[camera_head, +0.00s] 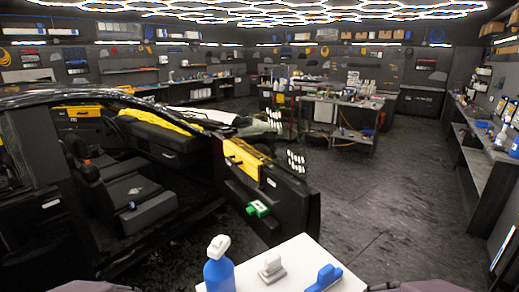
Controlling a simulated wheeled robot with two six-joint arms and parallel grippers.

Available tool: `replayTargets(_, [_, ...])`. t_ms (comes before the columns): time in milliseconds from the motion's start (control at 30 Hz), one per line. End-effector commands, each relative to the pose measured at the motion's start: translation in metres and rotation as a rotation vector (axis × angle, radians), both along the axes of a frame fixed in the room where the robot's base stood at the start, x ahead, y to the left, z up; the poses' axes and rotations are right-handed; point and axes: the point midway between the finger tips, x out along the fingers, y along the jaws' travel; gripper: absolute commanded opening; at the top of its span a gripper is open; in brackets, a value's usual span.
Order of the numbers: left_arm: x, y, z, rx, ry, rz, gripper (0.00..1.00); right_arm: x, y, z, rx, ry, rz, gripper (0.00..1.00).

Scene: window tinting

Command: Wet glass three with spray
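A blue spray bottle (218,270) with a white head stands upright at the left of a white tabletop (300,250) at the bottom centre. The black car (100,190) fills the left side, with its front door (265,190) swung open toward me. I cannot tell which pane is glass three, and no wet film is visible on any glass. Neither gripper is in view. Only blurred grey-mauve parts, probably of my arms, show at the bottom edge to the left and right of the tabletop.
A whitish-grey tool (271,268) and a blue tool (323,279) lie on the tabletop. A green block (258,209) sits on the open door. A cluttered workbench (342,105) stands behind. A long counter (485,150) lines the right wall. The dark floor right of the door is clear.

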Motion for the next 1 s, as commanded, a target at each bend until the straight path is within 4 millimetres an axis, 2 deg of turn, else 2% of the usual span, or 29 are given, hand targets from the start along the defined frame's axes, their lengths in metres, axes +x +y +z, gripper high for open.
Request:
replayTargets(467, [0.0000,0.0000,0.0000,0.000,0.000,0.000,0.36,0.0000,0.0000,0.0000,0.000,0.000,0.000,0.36])
replayTargets(500, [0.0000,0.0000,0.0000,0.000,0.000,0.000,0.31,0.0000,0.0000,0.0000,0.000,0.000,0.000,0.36])
replayTargets(600, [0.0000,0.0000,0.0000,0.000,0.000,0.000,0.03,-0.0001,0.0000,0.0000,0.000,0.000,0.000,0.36])
replayTargets(633, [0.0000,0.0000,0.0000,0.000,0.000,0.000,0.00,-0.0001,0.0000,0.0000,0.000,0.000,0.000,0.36])
replayTargets(1000, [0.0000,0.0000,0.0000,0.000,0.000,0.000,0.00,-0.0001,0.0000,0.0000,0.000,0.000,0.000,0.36])
